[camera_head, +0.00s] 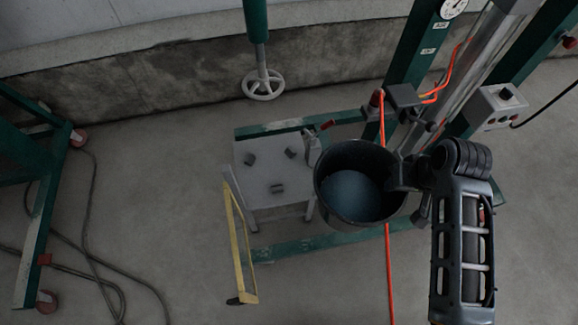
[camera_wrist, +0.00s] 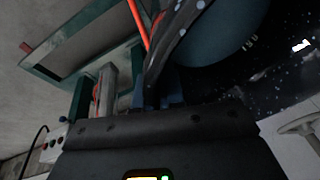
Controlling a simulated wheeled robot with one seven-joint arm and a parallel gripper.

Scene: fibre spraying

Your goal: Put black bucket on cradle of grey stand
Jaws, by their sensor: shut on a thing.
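The black bucket (camera_head: 327,170) hangs from my gripper (camera_head: 405,175) in the head view, its open top showing a blue-grey inside. My gripper is shut on the right side of the bucket. In the wrist view the speckled black bucket (camera_wrist: 262,72) fills the upper right, close to my gripper (camera_wrist: 160,100). The grey stand (camera_head: 262,185) is left of the bucket in the head view, with several dark blocks on its flat top forming the cradle. The bucket overlaps the stand's right edge in the picture. How high it is above the stand, I cannot tell.
A green frame with a gauge (camera_head: 453,8) and an orange hose (camera_head: 388,250) stands behind and right of the bucket. A yellow bar (camera_head: 240,245) leans at the stand's front left. A handwheel (camera_head: 263,85) hangs behind. Cables lie on the floor at left.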

